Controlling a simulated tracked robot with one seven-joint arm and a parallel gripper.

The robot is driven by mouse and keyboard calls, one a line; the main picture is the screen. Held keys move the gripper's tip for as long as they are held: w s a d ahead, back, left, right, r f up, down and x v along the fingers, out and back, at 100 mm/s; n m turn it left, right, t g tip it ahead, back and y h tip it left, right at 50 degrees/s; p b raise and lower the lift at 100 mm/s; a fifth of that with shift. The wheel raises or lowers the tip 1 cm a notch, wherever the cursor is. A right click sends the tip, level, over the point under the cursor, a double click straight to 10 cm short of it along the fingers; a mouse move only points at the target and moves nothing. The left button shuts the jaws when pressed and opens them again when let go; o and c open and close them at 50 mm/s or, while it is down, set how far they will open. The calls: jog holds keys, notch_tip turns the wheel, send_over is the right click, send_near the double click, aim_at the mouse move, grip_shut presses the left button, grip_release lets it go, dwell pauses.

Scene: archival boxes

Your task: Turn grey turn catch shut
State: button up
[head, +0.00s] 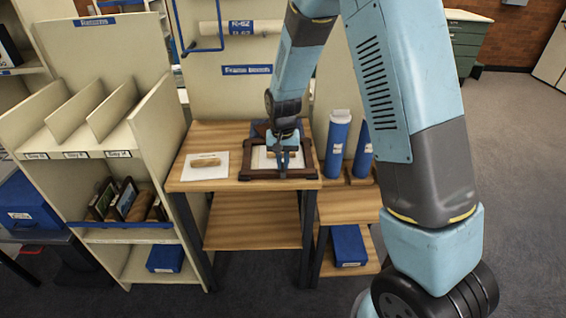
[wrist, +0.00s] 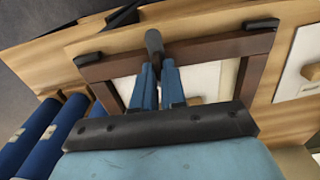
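A dark brown picture frame (head: 247,172) lies on the wooden table, with a pale backing panel (wrist: 197,80) inside it. My gripper (head: 281,168) points down over the frame. In the wrist view its two blue fingers (wrist: 157,70) are close together, with only a narrow gap. The grey turn catch (wrist: 154,42) sits at the fingertips, on the frame's rail, and its rounded end shows past them. Its lower part is hidden by the fingers. Two dark catches or brackets are at the frame's corners, one at left (wrist: 88,58) and one at right (wrist: 261,24).
A white sheet with a small wooden block (head: 206,161) lies left of the frame. Blue cylinders (head: 338,145) stand to the right, near the table. A pale shelf unit (head: 165,120) stands at left. Blue boxes (head: 348,246) sit on lower shelves.

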jog(key=o, duration=0.4)
notch_tip(320, 180, up, 14)
jog(key=shift+f, duration=0.2)
dwell(0.5)
jog(key=s+d+r+t, duration=0.3)
jog(key=s+d+r, duration=0.85)
jog(key=r, duration=0.25)
jog(key=s+d+r+t, duration=0.1)
jog(key=s+d+r, duration=0.1)
jog(key=s, duration=0.5)
jog(key=s+d+r+t, duration=0.1)
jog(key=s+d, duration=0.4)
jog(key=s, duration=0.2)
jog(key=shift+s+r+n+t, duration=0.25)
jog(key=shift+r+n+t, duration=0.05)
jog(key=shift+r, duration=0.1)
